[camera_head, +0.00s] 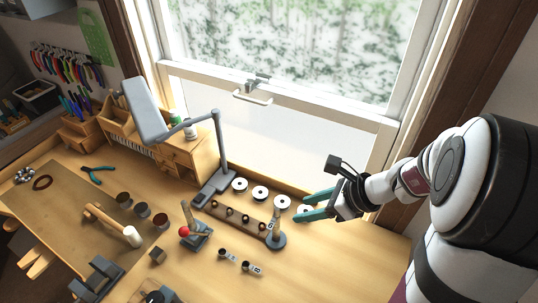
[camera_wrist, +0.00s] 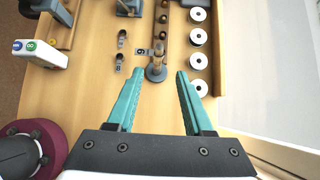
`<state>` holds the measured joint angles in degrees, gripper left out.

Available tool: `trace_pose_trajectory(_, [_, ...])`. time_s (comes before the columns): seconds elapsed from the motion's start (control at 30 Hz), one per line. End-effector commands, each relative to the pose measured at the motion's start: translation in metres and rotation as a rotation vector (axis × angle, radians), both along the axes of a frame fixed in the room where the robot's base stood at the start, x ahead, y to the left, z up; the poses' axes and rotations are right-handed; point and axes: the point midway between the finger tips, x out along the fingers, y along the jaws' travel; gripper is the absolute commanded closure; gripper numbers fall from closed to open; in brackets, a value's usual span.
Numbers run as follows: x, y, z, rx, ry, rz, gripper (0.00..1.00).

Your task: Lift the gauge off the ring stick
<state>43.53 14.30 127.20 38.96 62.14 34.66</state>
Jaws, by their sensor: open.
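The ring stick (camera_head: 277,224) is a short upright tan post on a round grey base, right of the table's middle. It also shows in the wrist view (camera_wrist: 157,67). A small numbered tag, which looks like the gauge (camera_wrist: 143,51), shows close to the stick's left side in the wrist view. Its ring is too small to make out there, so I cannot tell how it sits around the post. My gripper (camera_head: 300,208) is open and empty, with teal fingers. In the wrist view its fingertips (camera_wrist: 160,73) are spread to either side of the stick, apart from it in the head view.
Two more small gauges with tags (camera_head: 252,268) lie on the table in front of the stick. A wooden bar with several rings (camera_head: 230,213) runs left of it. Several white spools (camera_head: 260,192) line the window side. A red-balled stand (camera_head: 185,231) is further left. The right front table is clear.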

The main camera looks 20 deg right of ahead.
Motion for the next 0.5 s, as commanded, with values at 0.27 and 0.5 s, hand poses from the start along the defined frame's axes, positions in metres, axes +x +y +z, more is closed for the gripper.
trace_pose_trajectory(0.27, [0.011, 0.014, -0.018, -0.001, 0.001, 0.011, 0.48])
trace_pose_trajectory(0.5, [0.026, 0.03, -0.043, -0.002, 0.001, 0.013, 0.48])
